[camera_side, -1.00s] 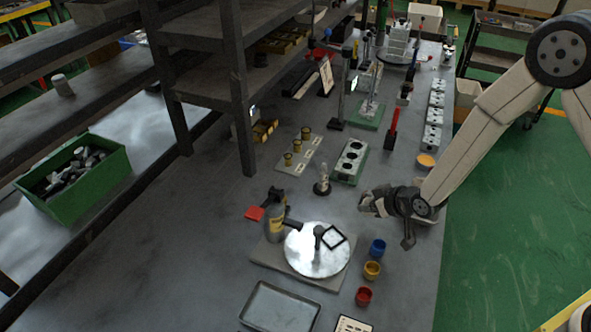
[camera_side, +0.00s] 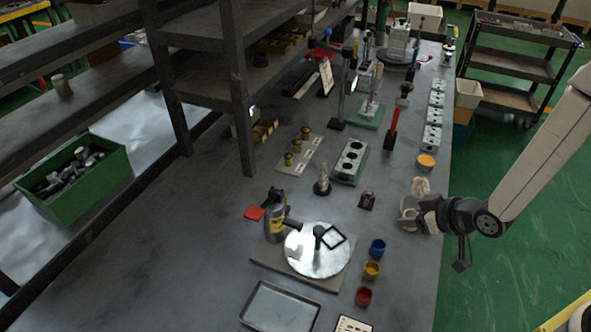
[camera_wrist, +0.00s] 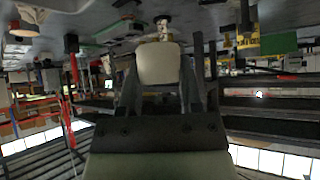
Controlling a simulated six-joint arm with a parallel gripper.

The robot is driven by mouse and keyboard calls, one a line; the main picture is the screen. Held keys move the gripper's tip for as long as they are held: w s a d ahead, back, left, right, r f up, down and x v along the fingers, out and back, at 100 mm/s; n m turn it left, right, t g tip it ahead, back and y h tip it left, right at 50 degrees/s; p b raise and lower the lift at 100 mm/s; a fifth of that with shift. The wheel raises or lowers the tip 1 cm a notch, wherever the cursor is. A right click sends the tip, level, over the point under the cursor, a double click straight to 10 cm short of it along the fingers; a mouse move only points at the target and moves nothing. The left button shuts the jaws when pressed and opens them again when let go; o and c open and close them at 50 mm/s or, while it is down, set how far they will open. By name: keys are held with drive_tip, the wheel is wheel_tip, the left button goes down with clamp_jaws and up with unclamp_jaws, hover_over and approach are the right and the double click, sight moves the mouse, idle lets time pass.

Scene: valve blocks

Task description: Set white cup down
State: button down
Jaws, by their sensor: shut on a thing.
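My gripper (camera_side: 416,212) is at the right edge of the bench in the side view, its jaws pointing left. It is shut on the white cup (camera_side: 407,205), a small pale shape at the jaw tips. In the wrist view the cup (camera_wrist: 158,66) is a cream, rounded block between the two dark fingers. The fingers and wrist hide part of it in the side view. I cannot tell whether its base touches the bench.
A pale beige object (camera_side: 420,187) is just behind the jaws, and an orange-topped cup (camera_side: 426,161) is farther back. Blue (camera_side: 377,248), yellow (camera_side: 372,270) and red (camera_side: 363,296) cups stand in front. A small dark block (camera_side: 367,201) is left, with bare bench between.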

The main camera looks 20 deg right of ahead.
drive_tip(key=shift+s+r, duration=0.1)
drive_tip(key=shift+s, duration=0.05)
drive_tip(key=shift+a, duration=0.1)
idle(0.5)
drive_tip(key=w+a+f+n+y, duration=0.2)
drive_tip(key=w+a+n, duration=0.1)
drive_tip(key=w+a, duration=0.6)
drive_tip(key=a, duration=0.3)
drive_tip(key=shift+w+g, duration=0.4)
drive_tip(key=shift+a+f, duration=0.1)
drive_tip(key=shift+f, duration=0.1)
hover_over(333, 239)
drive_tip(key=shift+f, duration=2.1)
drive_tip(key=shift+f, duration=1.8)
drive_tip(key=shift+f, duration=0.1)
